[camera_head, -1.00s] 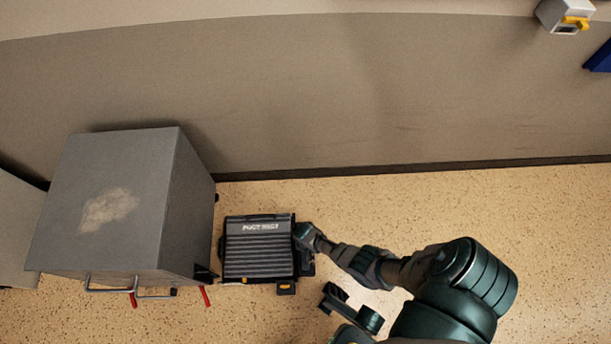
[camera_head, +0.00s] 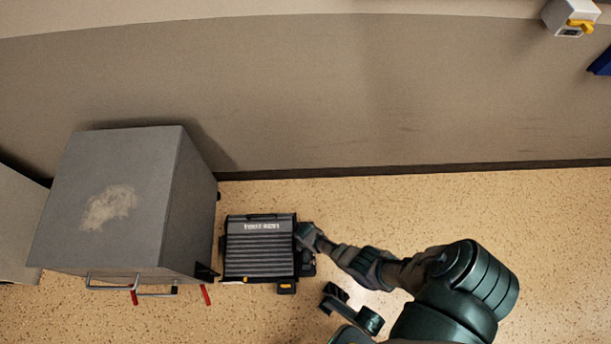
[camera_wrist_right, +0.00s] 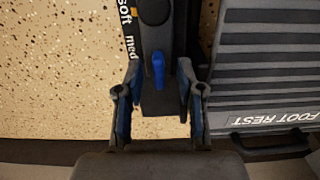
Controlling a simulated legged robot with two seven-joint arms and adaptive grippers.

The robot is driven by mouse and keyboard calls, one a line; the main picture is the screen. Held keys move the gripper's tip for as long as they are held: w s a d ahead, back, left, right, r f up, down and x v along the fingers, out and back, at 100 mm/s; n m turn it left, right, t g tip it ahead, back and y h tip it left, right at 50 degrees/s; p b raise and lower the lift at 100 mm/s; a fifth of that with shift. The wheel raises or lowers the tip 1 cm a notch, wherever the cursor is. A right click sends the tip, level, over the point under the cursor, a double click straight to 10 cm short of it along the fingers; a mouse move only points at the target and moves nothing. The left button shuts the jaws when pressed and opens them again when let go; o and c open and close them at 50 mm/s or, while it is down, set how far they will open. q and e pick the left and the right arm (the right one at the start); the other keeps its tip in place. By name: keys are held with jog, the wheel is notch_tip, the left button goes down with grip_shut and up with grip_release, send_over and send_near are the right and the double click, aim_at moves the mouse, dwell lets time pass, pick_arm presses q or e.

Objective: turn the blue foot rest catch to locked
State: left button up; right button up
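The grey-black ribbed foot rest (camera_head: 260,255) lies on the floor beside the cabinet in the head view, and its labelled surface also shows in the right wrist view (camera_wrist_right: 270,75). Its blue catch (camera_wrist_right: 158,72) sits on a dark side strip marked "soft" and "med"; the rest of the lettering is cut off or covered. The catch points down the wrist picture. My right gripper (camera_wrist_right: 158,95) is open, with one finger on each side of the catch and visible gaps between. In the head view my right gripper (camera_head: 305,238) is at the foot rest's right side, hiding the catch.
A grey metal cabinet (camera_head: 110,200) with red-tipped parts at its base stands close left of the foot rest. The wall (camera_head: 350,100) is behind. Speckled floor (camera_head: 540,220) is free to the right. A white box with a yellow part (camera_head: 569,17) is on the wall.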

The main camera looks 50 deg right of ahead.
jog(key=shift+r, duration=0.1)
notch_tip(320, 180, up, 12)
dwell(0.5)
jog(key=shift+w, duration=0.1)
dwell(0.4)
